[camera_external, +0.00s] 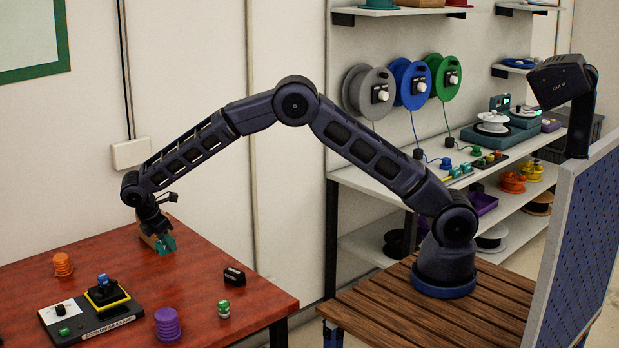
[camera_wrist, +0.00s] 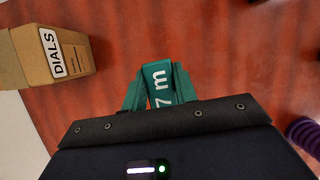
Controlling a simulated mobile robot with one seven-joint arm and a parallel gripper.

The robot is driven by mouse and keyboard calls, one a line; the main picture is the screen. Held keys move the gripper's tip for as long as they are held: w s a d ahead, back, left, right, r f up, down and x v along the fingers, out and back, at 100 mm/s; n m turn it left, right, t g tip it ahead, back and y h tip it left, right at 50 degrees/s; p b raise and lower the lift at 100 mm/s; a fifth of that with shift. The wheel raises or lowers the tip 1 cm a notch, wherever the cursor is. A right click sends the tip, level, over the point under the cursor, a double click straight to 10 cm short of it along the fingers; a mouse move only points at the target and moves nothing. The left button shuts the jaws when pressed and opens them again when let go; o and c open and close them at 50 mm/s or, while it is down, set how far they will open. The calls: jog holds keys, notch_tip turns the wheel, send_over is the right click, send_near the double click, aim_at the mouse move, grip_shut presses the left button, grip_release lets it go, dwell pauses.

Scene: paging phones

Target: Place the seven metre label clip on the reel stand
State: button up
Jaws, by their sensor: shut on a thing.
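The seven metre label clip (camera_wrist: 157,86) is teal with a white "7 m" mark, seen in the wrist view. It also shows in the external view (camera_external: 166,245), just above the red table's far part. My gripper (camera_external: 156,222) is shut on the clip and points down. In the wrist view the clip sticks out beyond the dark gripper body. No stand is plainly labelled as the reel stand. Grey, blue and green reels (camera_external: 433,77) hang on the wall at the right, and a white reel (camera_external: 492,122) sits on a teal unit on the shelf.
A cardboard box marked DIALS (camera_wrist: 50,54) is close beside the clip. The red table (camera_external: 200,297) also bears an orange coil (camera_external: 63,264), a purple coil (camera_external: 168,325), a black block (camera_external: 234,275), a green piece (camera_external: 223,309) and a control panel (camera_external: 60,322).

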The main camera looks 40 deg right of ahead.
aim_at(158, 242)
jog(key=shift+f, duration=3.15)
jog(key=shift+f, duration=0.15)
jog(key=o, duration=0.9)
jog(key=shift+o, duration=0.2)
jog(key=shift+a, duration=0.1)
jog(key=v, duration=1)
jog(key=shift+w+r, duration=0.25)
jog(key=shift+r, duration=0.1)
